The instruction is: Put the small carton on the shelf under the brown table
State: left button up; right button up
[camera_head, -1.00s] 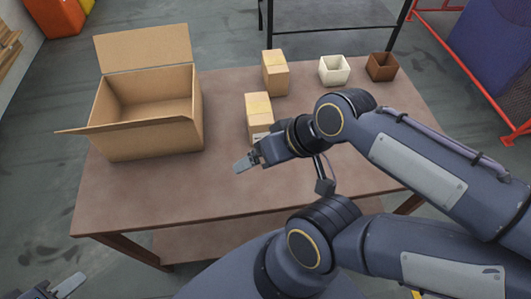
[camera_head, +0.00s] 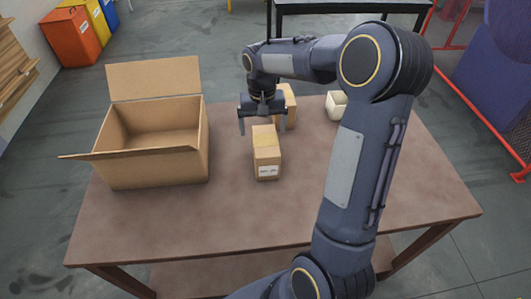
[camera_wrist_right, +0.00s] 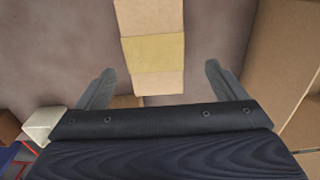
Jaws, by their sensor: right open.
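Two small cartons are on the brown table (camera_head: 390,200). The nearer small carton (camera_head: 267,158) stands upright with a white label and a yellowish tape strip. The other (camera_head: 290,103) stands behind it, partly hidden by my right gripper. My right gripper (camera_head: 262,130) is open and points down above the nearer carton's far end. In the right wrist view, the taped carton top (camera_wrist_right: 150,50) lies between the lines of the two open fingers (camera_wrist_right: 160,82), apart from both. The shelf (camera_head: 225,273) shows below the table's front edge. My left gripper is out of view.
A large open carton (camera_head: 150,170) stands on the left of the table. The table front is clear. A dark table (camera_head: 350,8) stands behind.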

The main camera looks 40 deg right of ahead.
aim_at(265, 140)
jog(key=f, duration=0.4)
jog(key=s+f, duration=0.1)
jog(key=f, duration=0.1)
jog(key=shift+s+d+f+p, duration=0.1)
jog(key=shift+f+p, duration=0.15)
jog(key=shift+p, duration=0.1)
jog(key=shift+f, duration=0.45)
jog(key=shift+r, duration=0.1)
jog(key=c, duration=1.5)
jog(key=shift+r, duration=0.5)
notch_tip(265, 140, up, 2)
jog(key=shift+r, duration=0.2)
jog(key=s+a+r, duration=0.2)
jog(key=r, duration=0.1)
jog(key=s+a+r, duration=0.1)
jog(key=r, duration=0.1)
jog(key=shift+s+r+b, duration=0.15)
jog(key=shift+s+b, duration=0.1)
jog(key=shift+b, duration=0.15)
jog(key=s+a+r+b, duration=0.1)
jog(key=s+a+r, duration=0.3)
jog(key=s, duration=0.3)
jog(key=shift+s+a+r, duration=0.15)
jog(key=shift+s+a, duration=0.1)
jog(key=shift+a, duration=0.55)
